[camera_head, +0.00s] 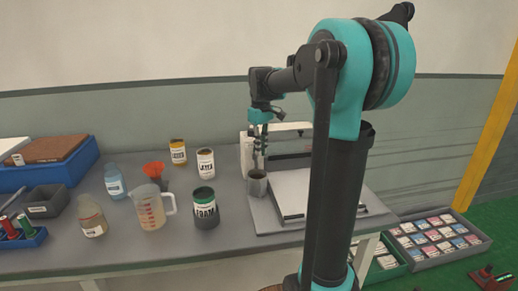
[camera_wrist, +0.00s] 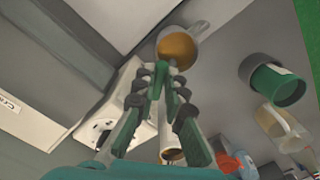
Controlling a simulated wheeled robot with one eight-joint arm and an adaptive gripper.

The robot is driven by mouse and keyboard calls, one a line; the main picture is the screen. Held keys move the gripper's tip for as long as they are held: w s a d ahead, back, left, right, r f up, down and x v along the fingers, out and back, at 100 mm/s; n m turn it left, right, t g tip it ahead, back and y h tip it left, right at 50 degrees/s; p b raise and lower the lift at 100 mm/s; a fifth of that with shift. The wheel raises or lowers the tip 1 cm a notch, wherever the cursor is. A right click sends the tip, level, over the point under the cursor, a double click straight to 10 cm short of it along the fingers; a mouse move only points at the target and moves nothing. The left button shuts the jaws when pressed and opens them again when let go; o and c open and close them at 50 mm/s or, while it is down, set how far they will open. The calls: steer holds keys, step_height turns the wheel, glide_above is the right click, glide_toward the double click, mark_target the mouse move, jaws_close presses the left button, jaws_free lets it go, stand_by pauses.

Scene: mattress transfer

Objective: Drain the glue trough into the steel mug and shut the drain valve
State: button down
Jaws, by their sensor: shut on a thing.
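The steel mug (camera_head: 257,184) stands upright at the front left of the white machine (camera_head: 246,150), which appears to carry the glue trough. In the wrist view, the mug (camera_wrist: 200,27) holds amber liquid, with its handle toward the upper right. My gripper (camera_head: 258,163) points down just above the mug. It also shows in the wrist view (camera_wrist: 168,72), its fingertips close together near the mug's rim. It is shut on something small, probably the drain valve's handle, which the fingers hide. The trough's inside and the valve's position cannot be made out.
A yellow can (camera_head: 178,153) and a white can (camera_head: 205,164) stand behind. Blue trays (camera_head: 68,170) fill the far left.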

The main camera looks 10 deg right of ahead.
steer(key=n, duration=0.3)
steer(key=w+d+n, duration=0.1)
steer(key=n, duration=0.3)
steer(key=w+n, duration=0.1)
steer(key=n, duration=0.3)
steer(key=shift+w+d, duration=0.15)
steer(key=shift+w, duration=0.05)
stand_by(0.5)
steer(key=c, duration=1.6)
jaws_free()
steer(key=shift+r, duration=4)
